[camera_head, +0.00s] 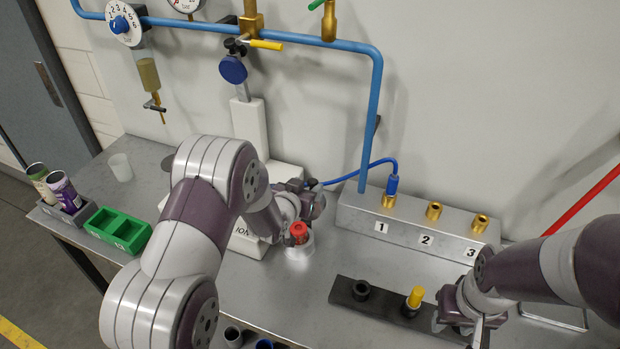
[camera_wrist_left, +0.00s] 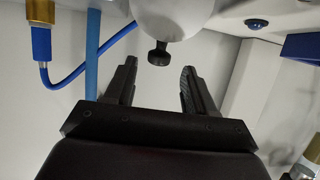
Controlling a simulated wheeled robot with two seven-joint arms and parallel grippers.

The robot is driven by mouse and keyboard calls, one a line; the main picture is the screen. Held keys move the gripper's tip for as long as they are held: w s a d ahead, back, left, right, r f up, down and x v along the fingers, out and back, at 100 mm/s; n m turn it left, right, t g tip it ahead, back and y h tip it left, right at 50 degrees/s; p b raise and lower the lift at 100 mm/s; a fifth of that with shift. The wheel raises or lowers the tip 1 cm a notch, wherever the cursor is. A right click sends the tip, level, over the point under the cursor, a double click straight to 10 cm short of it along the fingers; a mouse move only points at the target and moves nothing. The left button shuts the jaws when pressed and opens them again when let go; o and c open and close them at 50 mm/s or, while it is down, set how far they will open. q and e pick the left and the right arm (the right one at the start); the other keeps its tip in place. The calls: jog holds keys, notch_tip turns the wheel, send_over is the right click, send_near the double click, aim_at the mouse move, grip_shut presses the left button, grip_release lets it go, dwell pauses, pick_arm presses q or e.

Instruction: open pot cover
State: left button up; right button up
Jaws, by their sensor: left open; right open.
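In the left wrist view a white rounded cover (camera_wrist_left: 172,15) with a dark knob (camera_wrist_left: 158,52) shows ahead of my left gripper (camera_wrist_left: 158,72). The fingers are apart, with the knob in the gap between them in the picture; I see no contact. In the head view my left gripper (camera_head: 309,186) is over the table near the wall, partly hidden by its own wrist. The cover is not clearly visible there. My right gripper (camera_head: 468,318) is low at the right, close to the black rack; its fingers are partly hidden and I see nothing held.
A red cap (camera_head: 299,231) on a pale round base stands by the left wrist. A metal block (camera_head: 345,215) with brass fittings is at the back. A black rack (camera_head: 345,290) holds a yellow-topped piece (camera_head: 415,297). A green tray (camera_head: 117,228) and cans (camera_head: 62,190) are left.

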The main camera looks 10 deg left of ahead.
aim_at(311, 183)
pick_arm(q)
jog(key=x, duration=0.2)
jog(key=shift+w+d, duration=0.1)
jog(key=shift+w, duration=0.25)
jog(key=shift+w+f, duration=0.2)
jog(key=shift+w, duration=0.1)
